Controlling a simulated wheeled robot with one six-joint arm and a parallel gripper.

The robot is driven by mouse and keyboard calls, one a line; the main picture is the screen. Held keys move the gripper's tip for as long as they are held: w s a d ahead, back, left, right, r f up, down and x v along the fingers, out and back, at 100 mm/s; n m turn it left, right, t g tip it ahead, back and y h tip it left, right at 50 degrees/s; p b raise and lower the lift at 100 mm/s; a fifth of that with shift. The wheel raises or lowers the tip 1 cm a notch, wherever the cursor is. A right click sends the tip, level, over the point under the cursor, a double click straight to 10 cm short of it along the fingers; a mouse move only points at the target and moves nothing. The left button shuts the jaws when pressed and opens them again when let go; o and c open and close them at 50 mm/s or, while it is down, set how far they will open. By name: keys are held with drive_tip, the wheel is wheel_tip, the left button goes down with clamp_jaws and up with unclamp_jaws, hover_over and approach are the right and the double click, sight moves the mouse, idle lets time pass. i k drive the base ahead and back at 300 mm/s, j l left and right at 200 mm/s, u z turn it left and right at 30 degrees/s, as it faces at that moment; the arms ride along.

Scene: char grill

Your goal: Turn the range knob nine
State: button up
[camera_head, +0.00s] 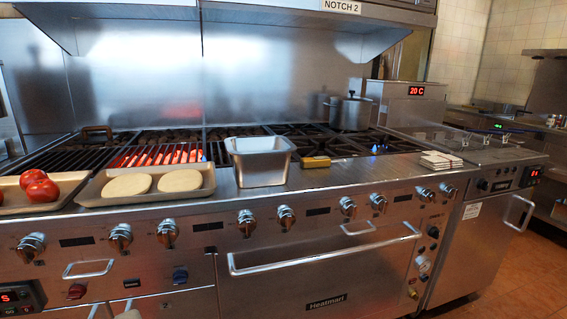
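A row of silver range knobs runs along the front panel of the steel range. The leftmost knob (32,247) is at the left edge, and the far right pair are a knob (425,194) and the last knob (447,190). Counting from the left, that last knob is the ninth, but I can read no number on it. Its pointer direction is too small to tell. My gripper is not clearly in view. A pale rounded thing (128,314) shows at the bottom edge; I cannot tell what it is.
An oven door handle (325,250) sticks out below the knobs. A steel pan (260,165), a tray (90,200) with pale round patties, tomatoes (40,189) and a pot (350,112) stand on top. A fryer cabinet (485,230) adjoins at right. Floor (525,285) is clear at lower right.

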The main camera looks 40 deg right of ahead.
sight(428, 196)
drive_tip(key=z, duration=1.1)
